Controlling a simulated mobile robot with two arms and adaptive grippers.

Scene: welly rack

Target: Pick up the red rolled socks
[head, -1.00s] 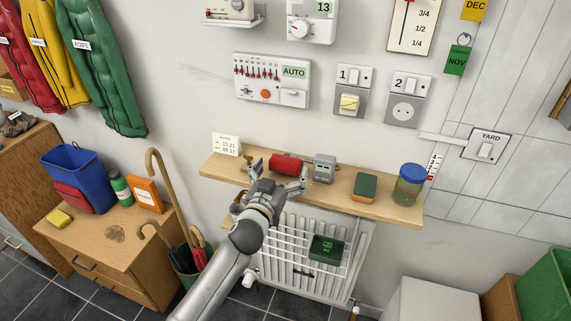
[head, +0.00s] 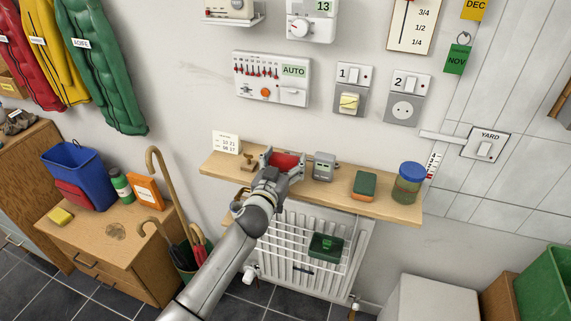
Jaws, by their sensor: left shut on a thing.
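The red rolled socks (head: 286,161) are on the wooden shelf (head: 330,193), toward its left part. My left gripper (head: 283,160) is shut on them, with a finger at each end of the roll. The lower part of the socks is hidden behind the gripper, so I cannot tell whether they still touch the shelf. My right gripper is not in view.
On the shelf, a grey device (head: 325,166) stands just right of the socks, then a green and orange block (head: 364,185) and a blue-lidded jar (head: 409,183). A wooden stamp (head: 249,162) and a white card (head: 226,143) are left. A radiator with a wire rack (head: 300,247) is below.

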